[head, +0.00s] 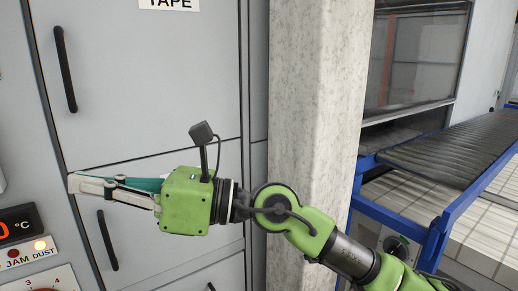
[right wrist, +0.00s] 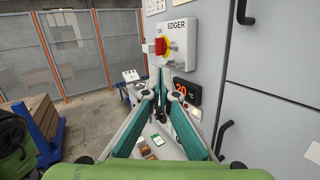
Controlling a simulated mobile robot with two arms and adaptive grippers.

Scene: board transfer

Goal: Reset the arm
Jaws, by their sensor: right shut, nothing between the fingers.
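My right arm comes in from the lower right in the head view. Its green gripper (head: 72,183) points left and is shut, with nothing between the fingers. It hangs in front of the grey cabinet (head: 150,100). In the right wrist view the fingers (right wrist: 166,72) come together at the tips, just below a red and yellow rotary switch (right wrist: 161,46) on a box marked EDGER (right wrist: 177,30). I cannot tell whether the tips touch anything. My left gripper is not in view.
A pale column (head: 318,100) stands right of the cabinet. A roller conveyor (head: 450,150) with a blue frame is at the right. A control panel with a red display (head: 18,226) is at lower left. In the right wrist view, mesh fencing (right wrist: 70,50) and a wooden crate (right wrist: 42,118) stand left.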

